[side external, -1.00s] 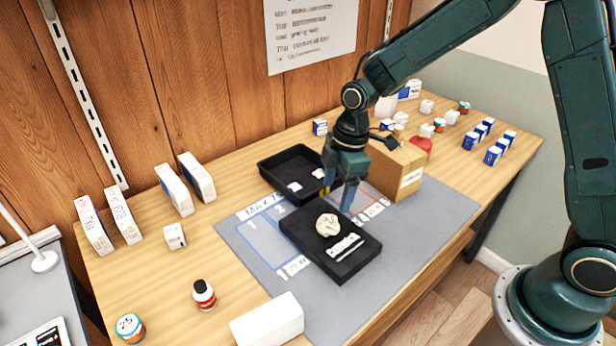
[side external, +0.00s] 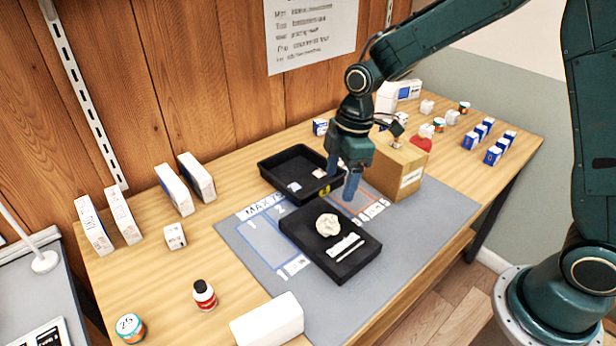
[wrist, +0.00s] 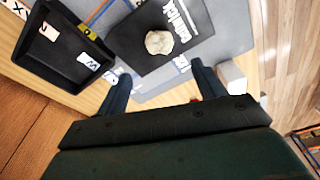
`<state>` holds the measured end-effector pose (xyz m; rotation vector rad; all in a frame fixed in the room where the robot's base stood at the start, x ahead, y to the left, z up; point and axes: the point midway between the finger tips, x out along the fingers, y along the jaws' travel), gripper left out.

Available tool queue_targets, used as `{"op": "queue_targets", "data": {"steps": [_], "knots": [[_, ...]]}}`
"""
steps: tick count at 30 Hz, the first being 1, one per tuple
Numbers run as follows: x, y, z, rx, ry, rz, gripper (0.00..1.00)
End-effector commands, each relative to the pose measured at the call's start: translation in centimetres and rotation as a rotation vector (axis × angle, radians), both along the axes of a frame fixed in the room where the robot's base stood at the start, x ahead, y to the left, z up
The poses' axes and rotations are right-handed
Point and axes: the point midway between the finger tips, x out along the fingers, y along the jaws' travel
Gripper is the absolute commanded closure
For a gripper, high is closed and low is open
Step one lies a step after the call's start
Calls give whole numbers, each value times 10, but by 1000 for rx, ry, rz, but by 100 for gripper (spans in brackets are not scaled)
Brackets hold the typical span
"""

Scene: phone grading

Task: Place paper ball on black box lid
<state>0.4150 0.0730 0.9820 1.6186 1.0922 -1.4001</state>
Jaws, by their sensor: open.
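The crumpled white paper ball (side external: 328,225) rests on the black box lid (side external: 348,268), beside the lid's white lettering. In the wrist view the paper ball (wrist: 159,42) lies on the lid (wrist: 128,38), beyond my fingertips. My gripper (side external: 342,182) is open and empty. It hangs behind and above the lid, near the black tray's right corner, apart from the paper ball. Both fingers of the gripper (wrist: 160,82) show in the wrist view with nothing between them.
A black tray (side external: 270,178) with small cards stands behind the lid, and a cardboard box (side external: 408,158) stands to the right. A grey mat (side external: 440,212) lies beneath.

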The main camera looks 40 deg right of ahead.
Motion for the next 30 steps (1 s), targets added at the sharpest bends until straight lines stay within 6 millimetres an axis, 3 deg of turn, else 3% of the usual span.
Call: {"op": "queue_targets", "data": {"steps": [5,11,21,30], "knots": [[-6,-4,15,-2,-15,-44,31],[-25,-13,49,-3,-50,-163,31],[-79,-34,110,13,-127,-448,31],[-134,-50,145,54,-195,-703,31]]}}
